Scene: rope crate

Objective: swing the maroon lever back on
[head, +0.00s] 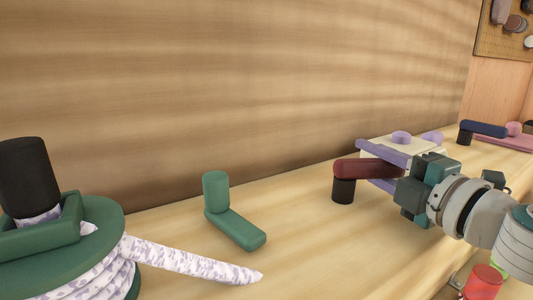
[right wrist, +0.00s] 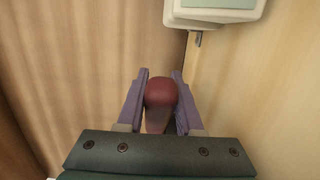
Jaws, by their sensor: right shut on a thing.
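The maroon lever (head: 362,168) lies level on a short black post (head: 343,190) on the wooden bench, to the right of the middle in the head view. My right gripper (head: 380,168) comes in from the right, with its purple fingers on either side of the lever. In the right wrist view the maroon lever's rounded end (right wrist: 160,92) sits between the two fingers (right wrist: 160,98), and the gripper is shut on it. The lever's other end is hidden by the gripper in the head view. My left gripper is not in view.
A green L-shaped lever (head: 234,221) stands on the bench left of the maroon one. A green reel (head: 95,235) with patterned rope (head: 190,262) is at the left. A pale box (head: 385,149) is behind my gripper. A navy lever (head: 484,129) stands farther right. A wooden wall (head: 230,90) runs behind.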

